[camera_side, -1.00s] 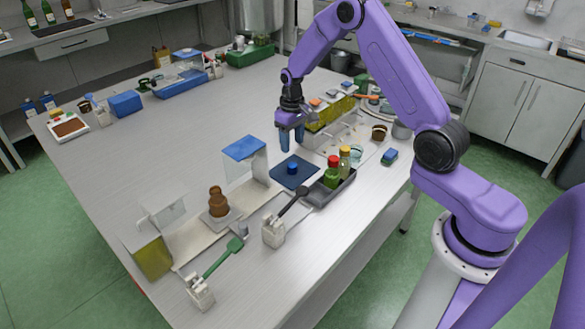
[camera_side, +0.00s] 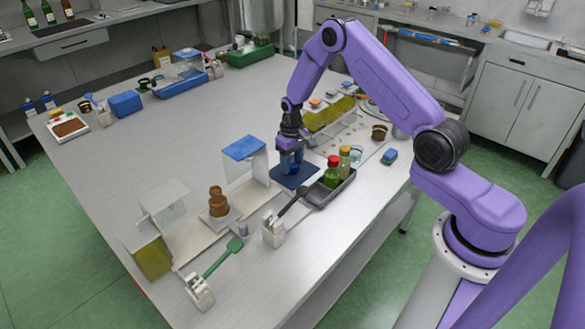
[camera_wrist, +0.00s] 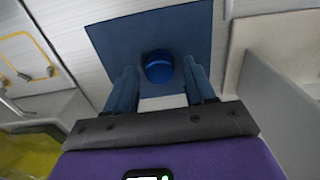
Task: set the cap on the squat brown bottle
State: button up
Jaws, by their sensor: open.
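The blue cap (camera_wrist: 159,66) sits on a dark blue square mat (camera_side: 289,181); the mat also shows in the wrist view (camera_wrist: 120,42). My gripper (camera_side: 291,164) is low over the mat with its blue fingers pointing down. In the wrist view my gripper (camera_wrist: 160,75) is open, with one finger on each side of the cap and gaps visible. In the side view the fingers mostly hide the cap. The squat brown bottle (camera_side: 218,203) stands upright on a small pale plate to the left of the mat.
A blue-topped clear stand (camera_side: 244,150) rises between the bottle and the mat. A dark tray (camera_side: 330,192) with a green, red-capped bottle (camera_side: 333,172) and another bottle is close right of the mat. A black-handled tool (camera_side: 290,205) rests in front. The table's left middle is clear.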

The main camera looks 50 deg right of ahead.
aim_at(292, 165)
jog(key=c, duration=0.8)
jog(key=shift+r, duration=0.1)
jog(key=shift+r, duration=3.25)
jog(key=shift+r, duration=0.1)
